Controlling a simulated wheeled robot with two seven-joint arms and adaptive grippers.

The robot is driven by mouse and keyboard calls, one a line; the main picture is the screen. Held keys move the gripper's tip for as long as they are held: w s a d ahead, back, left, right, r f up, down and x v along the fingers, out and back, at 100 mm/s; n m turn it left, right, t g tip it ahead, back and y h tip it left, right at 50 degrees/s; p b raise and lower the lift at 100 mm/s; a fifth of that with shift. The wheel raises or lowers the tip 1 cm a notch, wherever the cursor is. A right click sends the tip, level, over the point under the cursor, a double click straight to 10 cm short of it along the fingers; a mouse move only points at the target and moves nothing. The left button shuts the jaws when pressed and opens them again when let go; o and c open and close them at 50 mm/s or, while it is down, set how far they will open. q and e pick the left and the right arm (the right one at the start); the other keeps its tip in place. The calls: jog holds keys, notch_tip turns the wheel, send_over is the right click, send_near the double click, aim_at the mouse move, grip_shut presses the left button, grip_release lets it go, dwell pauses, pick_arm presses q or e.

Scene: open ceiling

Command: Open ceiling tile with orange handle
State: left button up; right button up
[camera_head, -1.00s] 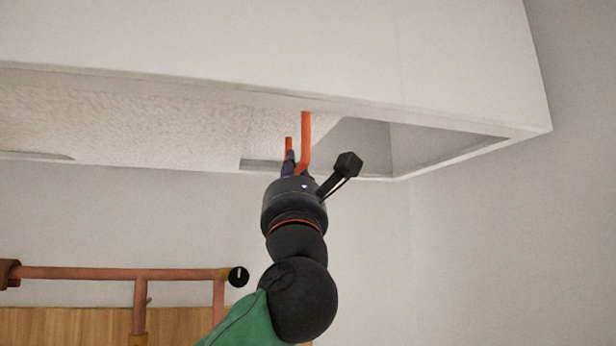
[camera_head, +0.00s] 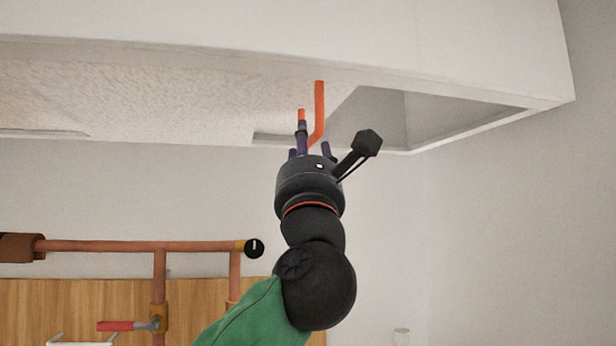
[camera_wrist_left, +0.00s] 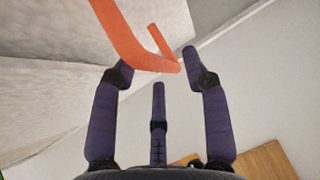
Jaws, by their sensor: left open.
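The white, textured ceiling tile (camera_head: 150,95) carries a bent orange handle (camera_head: 319,108) near its right end. The orange handle (camera_wrist_left: 135,42) crosses the upper part of the left wrist view. My left gripper (camera_head: 311,148) is open just below the handle, pointing up. In the wrist view its purple fingers (camera_wrist_left: 156,72) are spread, with their tips near the handle's lower bend. I see no finger closed on the handle; exact contact cannot be told. My right gripper is not in view.
A white ceiling frame (camera_head: 300,40) surrounds the tile. Below left stand orange-brown pipes (camera_head: 140,246) with a red-handled valve (camera_head: 125,326) in front of a wooden panel (camera_head: 50,295). Plain wall (camera_head: 480,230) and free room lie right of my arm.

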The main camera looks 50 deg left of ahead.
pick_arm(q)
jog(key=v, duration=1)
dwell(0.4)
